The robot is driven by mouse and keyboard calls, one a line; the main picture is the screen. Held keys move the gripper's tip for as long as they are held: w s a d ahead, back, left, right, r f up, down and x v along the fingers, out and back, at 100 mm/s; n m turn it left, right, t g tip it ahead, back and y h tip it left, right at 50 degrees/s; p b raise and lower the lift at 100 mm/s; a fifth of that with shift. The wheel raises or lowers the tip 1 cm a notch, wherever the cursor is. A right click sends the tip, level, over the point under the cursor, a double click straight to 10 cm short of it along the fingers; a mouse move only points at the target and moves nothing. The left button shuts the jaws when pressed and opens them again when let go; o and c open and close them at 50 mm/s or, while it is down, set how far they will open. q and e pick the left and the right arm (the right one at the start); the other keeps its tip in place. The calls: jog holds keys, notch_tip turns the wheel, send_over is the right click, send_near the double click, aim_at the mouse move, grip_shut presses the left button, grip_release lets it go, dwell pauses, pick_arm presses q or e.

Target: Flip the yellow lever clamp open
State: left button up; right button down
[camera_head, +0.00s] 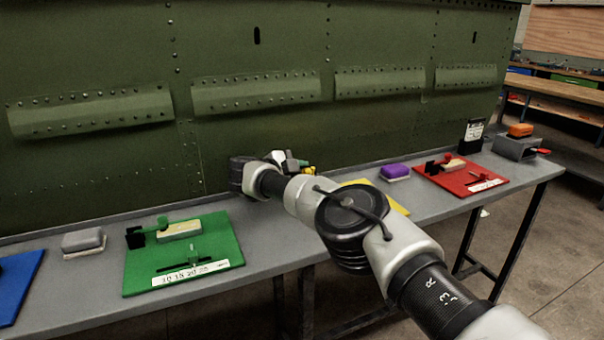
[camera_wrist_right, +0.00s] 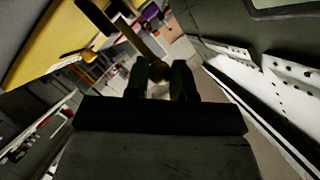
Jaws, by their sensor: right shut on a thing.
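The yellow mat (camera_head: 396,207) lies on the bench, mostly hidden behind my right arm; it also shows in the right wrist view (camera_wrist_right: 48,42). A small yellow part (camera_head: 309,170) of the clamp shows beside my right gripper (camera_head: 294,164). In the right wrist view a dark yellow lever (camera_wrist_right: 128,27) runs from the upper left to a rounded end between my right fingers (camera_wrist_right: 159,80). My right gripper is shut on this lever end. The clamp's base is not clear. My left gripper is not in view.
A green mat (camera_head: 225,244) with a green clamp and a grey block (camera_head: 84,242) stand to the left. A purple block (camera_head: 395,171) and a red mat (camera_head: 490,172) with a clamp lie to the right. The green riveted fuselage panel (camera_head: 260,60) rises close behind the bench.

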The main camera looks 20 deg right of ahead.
jog(key=c, duration=0.9)
grip_release()
jog(key=shift+c, duration=0.2)
jog(key=shift+a, duration=0.15)
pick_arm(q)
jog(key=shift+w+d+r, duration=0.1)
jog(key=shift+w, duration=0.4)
pick_arm(e)
jog(key=v, duration=1)
jog(key=shift+a, duration=0.25)
jog(key=shift+s, duration=0.1)
